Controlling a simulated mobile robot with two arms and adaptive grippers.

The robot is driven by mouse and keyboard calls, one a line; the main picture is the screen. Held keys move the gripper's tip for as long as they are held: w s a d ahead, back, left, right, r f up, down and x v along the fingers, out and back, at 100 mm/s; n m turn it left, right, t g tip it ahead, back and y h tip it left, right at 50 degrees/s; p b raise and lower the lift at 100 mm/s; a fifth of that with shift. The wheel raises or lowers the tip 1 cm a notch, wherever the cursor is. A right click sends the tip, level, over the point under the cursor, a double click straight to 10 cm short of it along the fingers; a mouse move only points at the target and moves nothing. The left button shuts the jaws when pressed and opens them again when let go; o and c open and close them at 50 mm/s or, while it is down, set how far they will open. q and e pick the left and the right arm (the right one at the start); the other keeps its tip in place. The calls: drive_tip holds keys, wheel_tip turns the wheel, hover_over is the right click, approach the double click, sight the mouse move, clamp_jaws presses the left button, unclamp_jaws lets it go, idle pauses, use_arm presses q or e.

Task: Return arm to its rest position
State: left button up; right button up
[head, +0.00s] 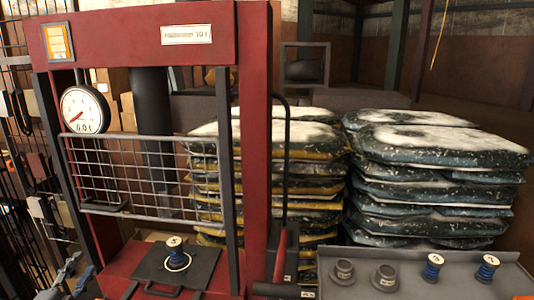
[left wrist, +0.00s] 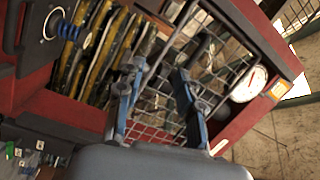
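My left gripper (head: 76,276) is low at the left edge of the head view, left of the red press (head: 255,130) and apart from it. In the left wrist view its two blue fingers (left wrist: 157,90) stand wide apart with nothing held between them. The press's wire guard (head: 150,180) shows behind the fingers in that view. A blue spool with a pale base ring (head: 176,254) stands upright on a dark plate (head: 203,268) on the press bed, below the guard. My right gripper is not in view.
A round gauge (head: 86,109) sits on the press's left side. A grey tray (head: 455,286) at lower right holds two dark cups (head: 343,272) and two blue spools (head: 433,268). Stacked bags (head: 440,185) stand behind. A dark rack (head: 35,150) borders the left side.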

use_arm(q)
drive_tip(key=s+d+f+n+g+y, duration=0.1)
drive_tip(key=s+d+f+n+g, duration=0.75)
drive_tip(key=s+d+f, duration=0.6)
drive_tip(key=s+d+f+n+g+h, duration=0.2)
drive_tip(key=s+d+g, duration=0.1)
drive_tip(key=s+d, duration=0.35)
drive_tip(key=s+d+f+n+g+h, duration=0.1)
drive_tip(key=s+d+f+g, duration=0.2)
drive_tip(key=s+d, duration=0.4)
wheel_tip(320, 180, down, 28)
drive_tip(key=s+a+f+g+b, duration=0.1)
drive_tip(key=s+a+g+b, duration=0.1)
drive_tip(key=s+b, duration=0.1)
drive_tip(key=s+a+f+b, duration=0.2)
drive_tip(key=s+f, duration=1.4)
drive_tip(key=f, duration=0.3)
drive_tip(key=shift+s+a+g+b, duration=0.3)
drive_tip(key=shift+g+b, duration=0.1)
drive_tip(key=shift+g, duration=0.05)
